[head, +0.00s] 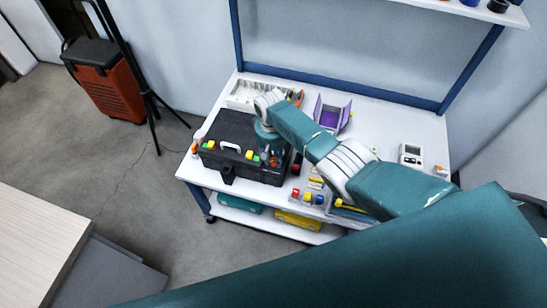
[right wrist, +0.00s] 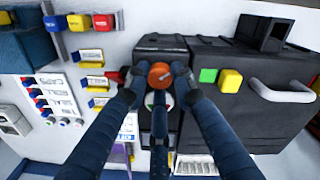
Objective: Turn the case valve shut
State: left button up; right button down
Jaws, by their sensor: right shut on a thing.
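The black case (head: 232,138) stands shut on the white workbench, its pale handle facing the front. The case valve (right wrist: 160,75) is a round orange knob with a pale mark on its face, at the end of the case. My right gripper (right wrist: 160,82) is shut on this knob, with a dark fingertip on each side of it. In the head view my right gripper (head: 271,158) reaches down at the right end of the case, and the knob is hard to make out there. My left gripper is not in view.
Green and yellow blocks (right wrist: 230,81) sit on the case near its handle. Small coloured parts and labels (right wrist: 97,83) lie close beside the case. A purple open box (head: 331,115), a white bin (head: 243,92) and a white meter (head: 411,154) stand on the bench (head: 385,123).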

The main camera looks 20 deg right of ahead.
aim_at(272, 161)
dwell(0.3)
jog(key=c, duration=1.5)
grip_release()
jog(key=shift+o, duration=0.2)
notch_tip(272, 161, up, 12)
jog(key=shift+a, duration=0.2)
jog(key=shift+f, duration=0.1)
